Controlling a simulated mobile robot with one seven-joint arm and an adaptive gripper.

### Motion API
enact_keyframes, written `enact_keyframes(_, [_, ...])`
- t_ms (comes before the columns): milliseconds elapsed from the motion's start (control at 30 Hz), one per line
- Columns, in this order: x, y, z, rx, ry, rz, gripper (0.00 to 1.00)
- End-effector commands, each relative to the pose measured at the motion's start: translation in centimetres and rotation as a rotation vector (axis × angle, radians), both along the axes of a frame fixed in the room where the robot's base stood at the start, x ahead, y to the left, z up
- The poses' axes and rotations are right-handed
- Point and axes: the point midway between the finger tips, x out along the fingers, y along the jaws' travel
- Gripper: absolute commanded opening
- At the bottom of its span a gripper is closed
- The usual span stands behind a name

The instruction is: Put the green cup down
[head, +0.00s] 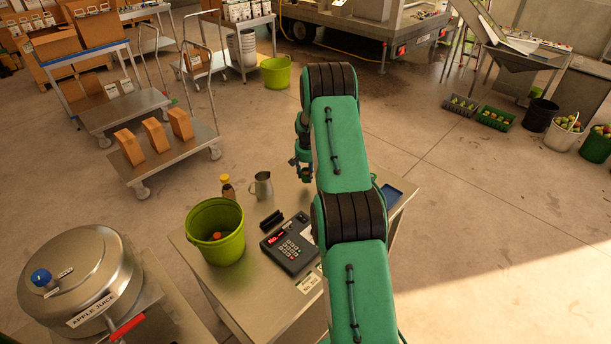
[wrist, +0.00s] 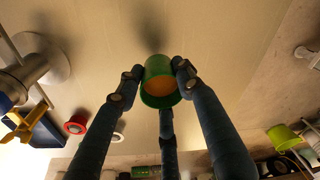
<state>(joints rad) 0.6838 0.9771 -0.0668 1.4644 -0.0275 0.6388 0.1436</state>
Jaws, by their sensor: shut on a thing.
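The green cup (wrist: 158,69) is between the fingertips of my gripper (wrist: 155,88) in the wrist view. My gripper is shut on it. Something orange shows inside the cup. A dark shadow lies on the pale surface beyond it, apart from the cup. In the head view my gripper (head: 302,164) hangs over the far part of the metal table (head: 250,285), and the cup (head: 306,177) shows only as a small green patch, partly hidden by my fingers and arm. I cannot tell its height above the table.
On the table stand a green bucket (head: 231,243), a bottle with a yellow cap (head: 227,188), a metal pitcher (head: 262,186), a small black object (head: 271,220) and a keypad terminal (head: 290,245). A blue tray (head: 392,194) lies at the right. My arm hides the table's middle.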

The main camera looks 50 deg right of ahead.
Motion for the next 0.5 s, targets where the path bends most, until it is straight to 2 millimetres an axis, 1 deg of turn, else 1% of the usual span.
enact_keyframes(100, [1.2, -0.9, -0.2, -0.001, -0.001, 0.0, 0.07])
enact_keyframes(300, [2.5, -2.0, -0.2, -0.001, -0.001, 0.0, 0.07])
enact_keyframes(500, [2.8, -2.2, -0.4, 0.001, 0.001, 0.0, 0.07])
